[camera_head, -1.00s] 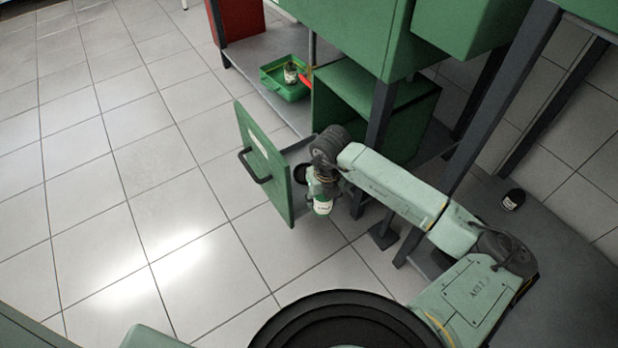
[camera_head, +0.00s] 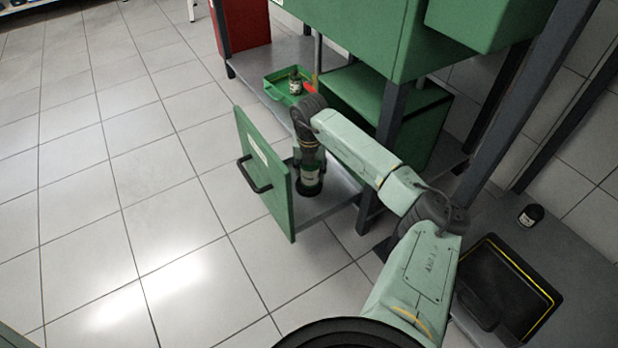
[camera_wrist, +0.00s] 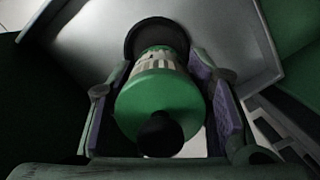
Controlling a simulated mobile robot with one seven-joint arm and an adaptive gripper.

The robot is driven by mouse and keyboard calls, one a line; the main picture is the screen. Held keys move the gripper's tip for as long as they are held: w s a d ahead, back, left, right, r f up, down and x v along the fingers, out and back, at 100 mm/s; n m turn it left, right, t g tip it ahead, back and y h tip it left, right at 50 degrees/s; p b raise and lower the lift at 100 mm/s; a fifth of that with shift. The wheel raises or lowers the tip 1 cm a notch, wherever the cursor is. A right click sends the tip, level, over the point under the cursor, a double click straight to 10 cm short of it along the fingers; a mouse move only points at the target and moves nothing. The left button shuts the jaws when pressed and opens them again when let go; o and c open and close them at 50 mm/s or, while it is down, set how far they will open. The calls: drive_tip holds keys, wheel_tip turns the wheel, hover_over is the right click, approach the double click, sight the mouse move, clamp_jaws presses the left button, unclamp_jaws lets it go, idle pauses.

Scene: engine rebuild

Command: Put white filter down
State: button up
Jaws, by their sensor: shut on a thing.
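The filter, white-banded with a green end and a black knob (camera_wrist: 160,95), fills the middle of the wrist view. My gripper (camera_wrist: 162,100) is shut on it, with a purple-padded finger on each side. Whether the filter touches the drawer floor is unclear.
The drawer's green front (camera_head: 262,170) with a black handle (camera_head: 252,176) stands left of my gripper. A green tray (camera_head: 283,86) holding a small dark bottle (camera_head: 295,80) is on the shelf behind. A black container (camera_head: 528,215) and a dark tray (camera_head: 505,290) are at right.

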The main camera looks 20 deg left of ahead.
sight(309, 175)
drive_tip(key=shift+w+a+f, duration=0.1)
drive_tip(key=shift+w+a, duration=0.2)
drive_tip(key=shift+w, duration=0.15)
drive_tip(key=shift+w+f+b, duration=0.1)
drive_tip(key=shift+f+b, duration=0.75)
drive_tip(key=shift+f, duration=0.85)
drive_tip(key=shift+f, duration=0.1)
drive_tip(key=shift+f, duration=0.1)
drive_tip(key=o, duration=1.3)
drive_tip(key=shift+o, duration=0.2)
drive_tip(key=r+p, duration=0.1)
drive_tip(key=r, duration=0.3)
drive_tip(key=s+r+p, duration=0.1)
drive_tip(key=r, duration=0.3)
drive_tip(key=r+p, duration=0.1)
drive_tip(key=r, duration=0.3)
drive_tip(key=shift+s+d+r, duration=0.15)
drive_tip(key=shift+s, duration=0.05)
